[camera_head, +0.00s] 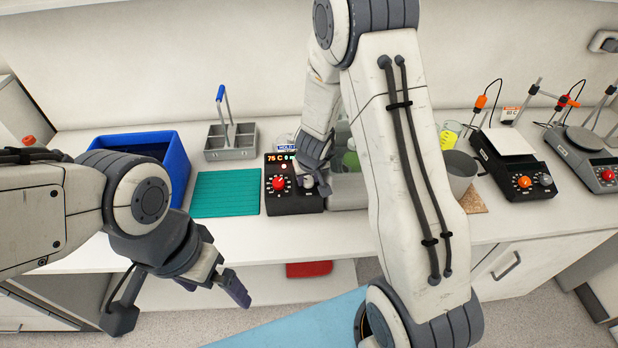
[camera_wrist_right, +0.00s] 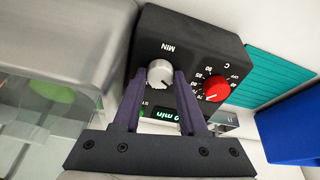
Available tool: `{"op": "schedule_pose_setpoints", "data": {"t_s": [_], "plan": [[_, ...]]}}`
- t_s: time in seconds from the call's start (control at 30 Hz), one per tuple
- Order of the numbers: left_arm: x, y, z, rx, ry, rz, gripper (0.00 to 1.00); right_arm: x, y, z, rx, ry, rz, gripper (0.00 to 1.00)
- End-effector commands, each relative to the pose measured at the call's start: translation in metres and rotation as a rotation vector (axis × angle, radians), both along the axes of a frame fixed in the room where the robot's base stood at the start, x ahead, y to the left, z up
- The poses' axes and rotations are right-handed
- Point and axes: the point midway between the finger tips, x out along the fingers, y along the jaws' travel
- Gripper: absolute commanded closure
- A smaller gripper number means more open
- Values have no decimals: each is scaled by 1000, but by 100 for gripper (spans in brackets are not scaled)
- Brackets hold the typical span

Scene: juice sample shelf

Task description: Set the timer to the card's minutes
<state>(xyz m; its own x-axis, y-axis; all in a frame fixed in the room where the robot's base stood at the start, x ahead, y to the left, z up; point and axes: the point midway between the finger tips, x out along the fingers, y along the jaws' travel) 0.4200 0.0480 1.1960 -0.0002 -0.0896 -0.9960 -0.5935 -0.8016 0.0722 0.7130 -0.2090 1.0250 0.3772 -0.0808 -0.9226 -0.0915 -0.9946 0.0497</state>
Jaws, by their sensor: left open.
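The black control box (camera_head: 292,200) stands on the bench and has a red knob (camera_head: 279,183) and a grey-white MIN knob (camera_wrist_right: 160,73). Its display reads 75 C in orange. A green minutes readout (camera_wrist_right: 165,113) shows in the right wrist view, partly hidden by a finger. A white card with blue HOLD lettering (camera_head: 287,139) is behind the box; its minutes are not readable. My right gripper (camera_wrist_right: 160,78) has its fingertips on both sides of the MIN knob, apparently closed on it. My left gripper (camera_head: 182,304) is open and empty in front of the bench.
A teal mat (camera_head: 226,194), a blue bin (camera_head: 178,165) and a grey caddy (camera_head: 231,150) are left of the box. A glass-walled bath (camera_head: 349,190) adjoins its right side.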

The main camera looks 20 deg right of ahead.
Motion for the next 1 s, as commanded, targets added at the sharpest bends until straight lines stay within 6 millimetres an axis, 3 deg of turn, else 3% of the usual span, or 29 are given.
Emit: {"op": "schedule_pose_setpoints", "data": {"t_s": [0.37, 1.0], "plan": [[0, 0, 11, 0, 0, -2, 0, 0, 1, 2, 28, -6, -107, 100], [0, 0, 59, 0, -1, -9, 0, 0, 2, 4, 169, -47, -659, 100]]}}
